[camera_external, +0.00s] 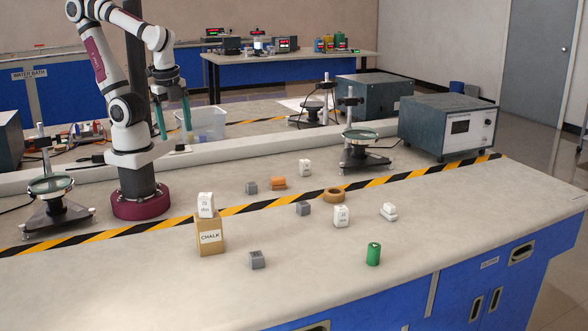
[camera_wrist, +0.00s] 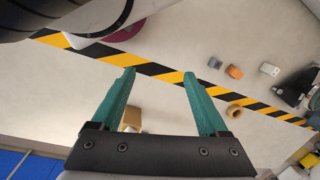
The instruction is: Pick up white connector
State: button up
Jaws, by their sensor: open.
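Several small white pieces are on the bench, and I cannot tell which is the white connector. One white piece (camera_external: 206,205) sits on top of the chalk box (camera_external: 210,238). Another (camera_external: 305,168) lies farther back and also shows in the wrist view (camera_wrist: 269,69). A third (camera_external: 342,216) stands right of centre, and a low one (camera_external: 389,212) lies to its right. My gripper (camera_external: 175,134) is open and empty, raised above the bench at the back left, away from all of them. Its teal fingers (camera_wrist: 159,73) point down, wide apart.
Grey blocks (camera_external: 257,260), an orange block (camera_external: 278,183), a tape roll (camera_external: 333,195) and a green cylinder (camera_external: 373,254) lie around the white pieces. A magnifier stand (camera_external: 365,155) and a grey instrument box (camera_external: 447,125) stand behind. The front of the bench is largely clear.

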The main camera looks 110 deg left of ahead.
jog(key=w+d+f+n+t+h, duration=0.1)
jog(key=w+d+n+t+h, duration=0.2)
jog(key=w, duration=1.2)
jog(key=w+d+f+n+t, duration=0.2)
jog(key=w+d+t, duration=0.3)
jog(key=w, duration=1)
jog(key=n+t+y, duration=0.2)
jog(key=n+y, duration=0.7)
jog(key=y, duration=0.1)
send_near(389, 205)
jog(key=shift+y, duration=0.3)
jog(key=x, duration=0.8)
jog(key=shift+f, duration=0.15)
grip_shut()
